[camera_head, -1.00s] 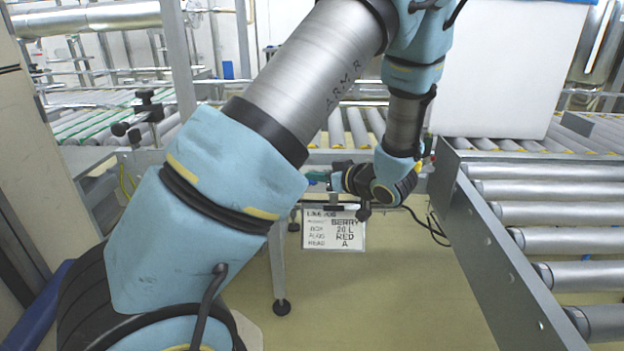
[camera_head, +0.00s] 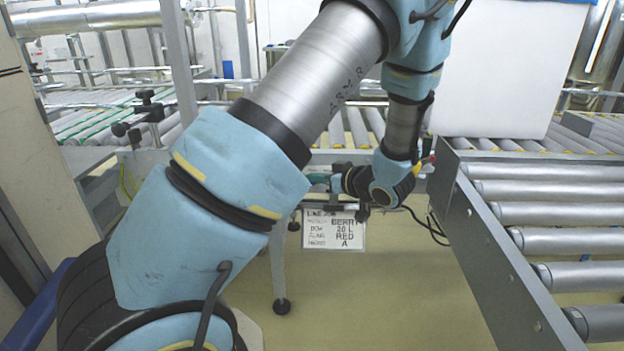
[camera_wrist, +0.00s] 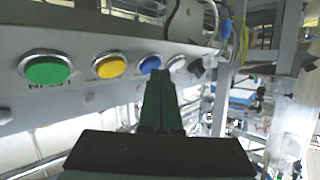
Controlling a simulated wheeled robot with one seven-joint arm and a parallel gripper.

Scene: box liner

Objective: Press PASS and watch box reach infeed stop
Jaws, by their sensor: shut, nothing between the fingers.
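In the wrist view a grey panel carries a row of buttons: green (camera_wrist: 46,70), yellow (camera_wrist: 110,66) and blue (camera_wrist: 150,63), with a pale one partly hidden at the right. Lettering under the green button is cut off, and I cannot read a PASS label. My gripper (camera_wrist: 162,73) is shut and empty, its dark green fingers overlapping the view of the panel by the blue button. Contact cannot be told. In the head view my gripper (camera_head: 318,179) is at the conveyor's front rail. A large white box (camera_head: 505,75) stands on the rollers at the right.
A roller conveyor (camera_head: 490,143) runs across the back. Another roller section (camera_head: 555,240) with a metal side rail fills the right. A job card (camera_head: 335,230) reading BERRY, 20 L, RED, A hangs below my gripper. The floor in the middle is mostly clear.

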